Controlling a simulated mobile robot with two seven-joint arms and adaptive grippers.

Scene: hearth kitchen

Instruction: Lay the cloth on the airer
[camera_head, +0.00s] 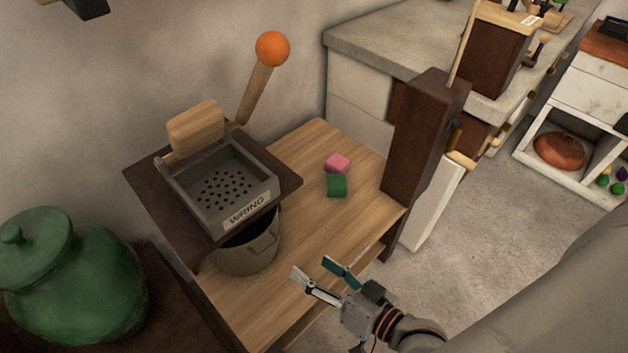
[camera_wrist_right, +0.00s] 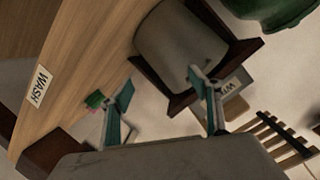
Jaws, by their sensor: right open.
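No spread cloth shows in either view. A small green folded-looking piece (camera_head: 337,185) and a pink one (camera_head: 338,162) lie side by side on the wooden bench; I cannot tell whether either is the cloth. The green piece (camera_wrist_right: 95,99) also shows beyond a finger in the right wrist view. A slatted wooden rack (camera_wrist_right: 272,138), seemingly the airer, is at the lower right of that view, partly cut off. My right gripper (camera_head: 316,268) is open and empty over the bench's front part, apart from both pieces. My left gripper is not in view.
A wringer tray (camera_head: 222,188) marked WRING, with an orange-knobbed lever (camera_head: 272,48), stands above a grey bucket (camera_head: 250,248). A green jar (camera_head: 75,285) is at left. A dark post (camera_head: 425,135) rises at the bench's right.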

